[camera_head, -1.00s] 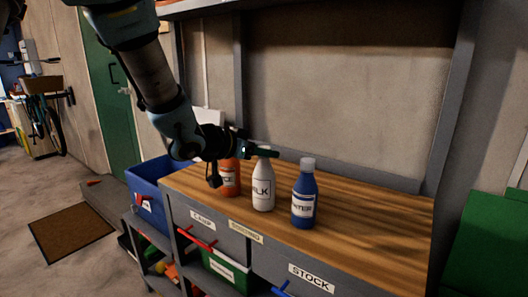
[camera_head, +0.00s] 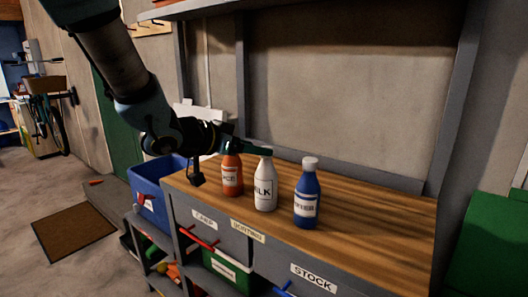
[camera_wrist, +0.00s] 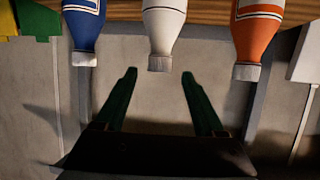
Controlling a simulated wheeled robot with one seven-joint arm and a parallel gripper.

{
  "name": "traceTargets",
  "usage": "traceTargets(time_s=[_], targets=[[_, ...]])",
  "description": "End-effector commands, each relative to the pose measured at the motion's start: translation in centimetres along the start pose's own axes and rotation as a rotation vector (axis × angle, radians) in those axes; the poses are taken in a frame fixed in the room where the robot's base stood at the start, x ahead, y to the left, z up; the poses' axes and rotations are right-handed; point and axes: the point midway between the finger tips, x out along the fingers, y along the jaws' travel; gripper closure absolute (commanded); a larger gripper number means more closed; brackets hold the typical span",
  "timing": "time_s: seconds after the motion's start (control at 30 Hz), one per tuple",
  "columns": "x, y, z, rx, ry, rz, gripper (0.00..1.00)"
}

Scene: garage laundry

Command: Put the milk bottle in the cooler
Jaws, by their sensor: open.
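The white milk bottle (camera_head: 265,187) stands upright on the wooden bench top, between an orange juice bottle (camera_head: 232,176) and a blue bottle (camera_head: 306,196). My gripper (camera_head: 255,148) is at bottle-top height, at or just behind the milk bottle's cap in the head view. In the upside-down wrist view, my gripper (camera_wrist: 159,74) is open with its two green fingers apart. The milk bottle's cap (camera_wrist: 160,63) lies in line with the gap, at about fingertip level, with nothing gripped. A blue bin (camera_head: 153,190) stands left of the bench; I cannot tell whether it is the cooler.
The bench top (camera_head: 385,215) is clear right of the bottles. Drawers and shelves with bins are below its front. A green box (camera_head: 490,250) stands at the far right. A brown mat (camera_head: 72,232) lies on the floor. A wall and grey uprights stand behind the bench.

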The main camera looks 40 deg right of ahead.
Motion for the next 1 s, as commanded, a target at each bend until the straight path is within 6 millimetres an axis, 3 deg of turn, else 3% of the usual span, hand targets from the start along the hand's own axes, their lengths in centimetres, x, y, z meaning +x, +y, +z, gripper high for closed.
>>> traceTargets(time_s=[0.1,0.3,0.73,0.87,0.97,1.0], targets=[[-2.7,-0.1,-0.1,0.000,0.003,-0.003,0.29],[-5.8,0.0,-0.1,0.000,0.002,-0.002,0.29],[-7.2,-0.5,0.2,-0.006,-0.006,-0.018,0.29],[-8.9,-5.0,2.3,-0.054,-0.062,-0.177,0.29],[-12.6,-10.9,6.2,-0.146,-0.171,-0.403,0.29],[-14.9,-13.1,8.4,-0.202,-0.230,-0.504,0.29]])
